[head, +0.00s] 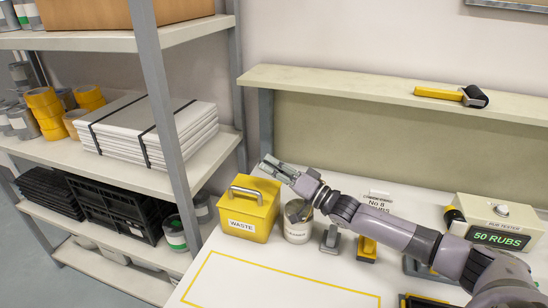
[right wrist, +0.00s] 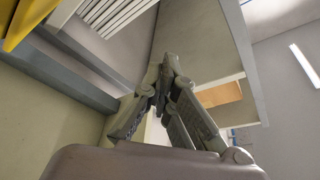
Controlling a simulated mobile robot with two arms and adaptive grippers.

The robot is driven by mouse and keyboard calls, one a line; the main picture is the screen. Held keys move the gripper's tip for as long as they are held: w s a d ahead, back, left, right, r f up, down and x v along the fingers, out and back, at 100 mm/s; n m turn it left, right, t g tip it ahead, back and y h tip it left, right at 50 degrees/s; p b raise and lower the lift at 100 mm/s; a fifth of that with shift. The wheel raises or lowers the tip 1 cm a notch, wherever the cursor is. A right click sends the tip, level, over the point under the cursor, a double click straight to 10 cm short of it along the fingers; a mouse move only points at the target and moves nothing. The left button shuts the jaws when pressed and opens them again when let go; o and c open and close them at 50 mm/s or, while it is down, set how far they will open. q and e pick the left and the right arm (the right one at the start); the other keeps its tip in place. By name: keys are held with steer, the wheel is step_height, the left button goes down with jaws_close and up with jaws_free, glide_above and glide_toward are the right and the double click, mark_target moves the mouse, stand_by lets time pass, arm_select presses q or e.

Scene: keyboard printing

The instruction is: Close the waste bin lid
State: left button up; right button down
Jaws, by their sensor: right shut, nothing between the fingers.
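The yellow waste bin (head: 241,226) stands on the white table at its left side, with a "WASTE" label on its front. Its yellow lid (head: 262,190) with a grey handle (head: 244,192) lies over the top and looks down; no open gap shows. My right gripper (head: 271,167) is shut and empty. In the head view it shows at the bin's far right corner, seemingly above it; I cannot tell whether it touches. In the right wrist view, its fingers (right wrist: 165,75) come together at the tips. My left gripper is out of view.
A labelled container (head: 298,228) stands close right of the bin, under my right arm. A grey-handled tool (head: 330,239) and a rub tester (head: 494,222) are further right. A shelf rack (head: 172,130) stands left. The yellow-outlined table area (head: 270,285) is clear.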

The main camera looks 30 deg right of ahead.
mark_target(268, 202)
steer(key=shift+s+a+f, duration=0.35)
steer(key=shift+s+a+f+n+y+b, duration=0.3)
steer(key=shift+a+f+n+y, duration=0.15)
steer(key=shift+n, duration=0.45)
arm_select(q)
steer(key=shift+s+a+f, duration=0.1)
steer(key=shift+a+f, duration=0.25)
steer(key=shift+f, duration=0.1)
arm_select(e)
steer(key=shift+s+a+f, duration=0.35)
steer(key=shift+f, duration=0.2)
